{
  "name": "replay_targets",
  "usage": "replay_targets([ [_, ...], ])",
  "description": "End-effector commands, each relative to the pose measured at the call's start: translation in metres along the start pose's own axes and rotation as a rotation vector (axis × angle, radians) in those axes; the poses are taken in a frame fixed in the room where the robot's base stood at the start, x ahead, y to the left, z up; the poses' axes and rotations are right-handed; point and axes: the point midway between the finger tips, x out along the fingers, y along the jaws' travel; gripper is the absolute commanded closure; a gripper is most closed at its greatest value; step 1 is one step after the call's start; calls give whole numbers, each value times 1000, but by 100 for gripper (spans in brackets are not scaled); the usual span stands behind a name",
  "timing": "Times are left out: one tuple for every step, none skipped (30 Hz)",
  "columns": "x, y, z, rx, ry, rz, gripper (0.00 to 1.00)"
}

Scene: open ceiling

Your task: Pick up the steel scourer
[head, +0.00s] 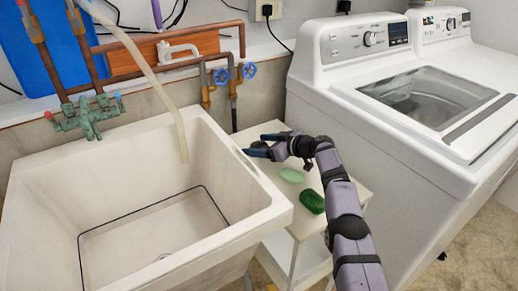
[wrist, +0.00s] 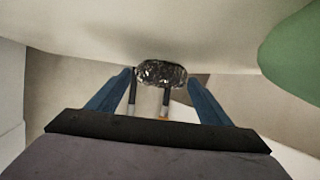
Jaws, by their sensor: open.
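The steel scourer (wrist: 160,73) is a small, dark, glittering lump in the wrist view. It sits at the edge of a pale surface, just ahead of my gripper and centred between the fingertips. My gripper (wrist: 160,78) is open, with one blue finger on each side and nothing held. In the head view my gripper (head: 259,144) is over the back left part of a small white stand (head: 270,130), beside the sink. I cannot make out the scourer in the head view; the gripper may be covering it.
A pale green object (head: 292,175) and a dark green one (head: 312,201) lie on the stand near my arm. A green shape (wrist: 295,45) shows at right in the wrist view. The sink (head: 265,215) is left, the washing machine (head: 345,130) right.

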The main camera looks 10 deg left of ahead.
Motion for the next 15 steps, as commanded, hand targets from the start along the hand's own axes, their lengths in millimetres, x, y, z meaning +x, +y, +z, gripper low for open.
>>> replay_targets([
  [0, 0, 0, 0, 0, 0, 27],
  [0, 0, 0, 0, 0, 0, 32],
  [0, 0, 0, 0, 0, 0, 42],
  [0, 0, 0, 0, 0, 0, 49],
  [0, 0, 0, 0, 0, 0, 56],
  [0, 0, 0, 0, 0, 0, 66],
  [0, 0, 0, 0, 0, 0, 67],
  [0, 0, 0, 0, 0, 0, 67],
  [0, 0, 0, 0, 0, 0, 67],
  [0, 0, 0, 0, 0, 0, 67],
  [0, 0, 0, 0, 0, 0, 67],
  [0, 0, 0, 0, 0, 0, 67],
  [0, 0, 0, 0, 0, 0, 67],
  [0, 0, 0, 0, 0, 0, 67],
  [0, 0, 0, 0, 0, 0, 67],
])
